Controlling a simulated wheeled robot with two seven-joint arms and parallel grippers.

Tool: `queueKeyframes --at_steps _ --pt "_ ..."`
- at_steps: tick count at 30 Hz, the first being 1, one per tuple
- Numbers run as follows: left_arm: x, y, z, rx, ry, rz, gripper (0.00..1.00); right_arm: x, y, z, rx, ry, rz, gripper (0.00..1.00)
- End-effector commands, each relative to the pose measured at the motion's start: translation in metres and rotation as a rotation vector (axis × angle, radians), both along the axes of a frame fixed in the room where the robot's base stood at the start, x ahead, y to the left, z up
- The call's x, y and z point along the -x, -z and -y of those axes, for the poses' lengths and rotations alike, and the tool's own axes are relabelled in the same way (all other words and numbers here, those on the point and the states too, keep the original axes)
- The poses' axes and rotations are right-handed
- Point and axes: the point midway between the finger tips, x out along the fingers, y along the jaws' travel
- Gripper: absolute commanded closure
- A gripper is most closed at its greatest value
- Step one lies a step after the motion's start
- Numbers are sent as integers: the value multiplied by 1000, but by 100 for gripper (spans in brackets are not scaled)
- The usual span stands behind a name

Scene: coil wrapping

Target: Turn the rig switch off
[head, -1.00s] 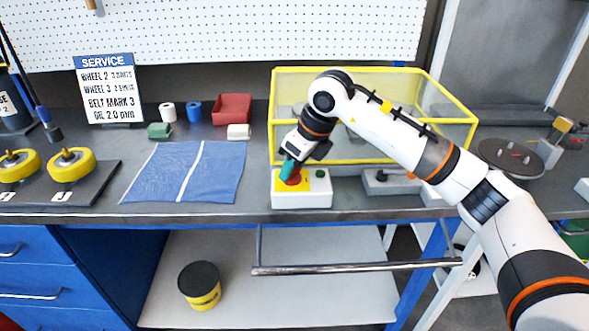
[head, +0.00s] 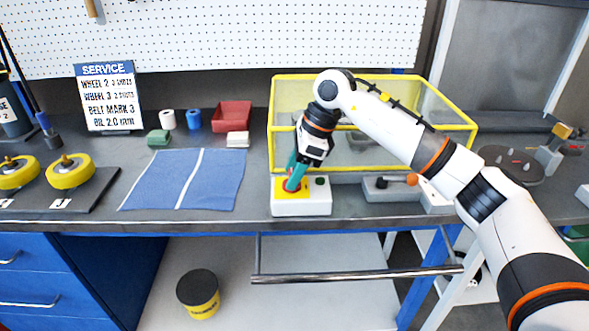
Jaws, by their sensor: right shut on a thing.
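My left gripper is not in the head view.
A yellow-framed clear guard (head: 375,168) stands behind the switch. A grey block with an orange-knobbed lever (head: 411,180) is to its right. A blue cloth (head: 215,185) lies to the left. A metal rail (head: 345,275) runs below the bench edge.

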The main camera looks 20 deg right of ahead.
Motion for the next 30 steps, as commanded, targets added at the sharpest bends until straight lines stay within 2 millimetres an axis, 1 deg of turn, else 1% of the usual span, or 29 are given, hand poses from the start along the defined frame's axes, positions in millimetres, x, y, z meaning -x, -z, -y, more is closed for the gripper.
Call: queueKeyframes --at_steps 14,15,18,26,30 --pt "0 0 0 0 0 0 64 -1 -2 0 0 -11 5 76" --pt "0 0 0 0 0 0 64 -1 -2 0 0 -11 5 46" --pt "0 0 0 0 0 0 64 -1 -2 0 0 -10 4 31" --pt "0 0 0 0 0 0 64 0 -1 0 1 -10 2 31" --pt "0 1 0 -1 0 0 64 0 -9 4 0 -9 4 31"
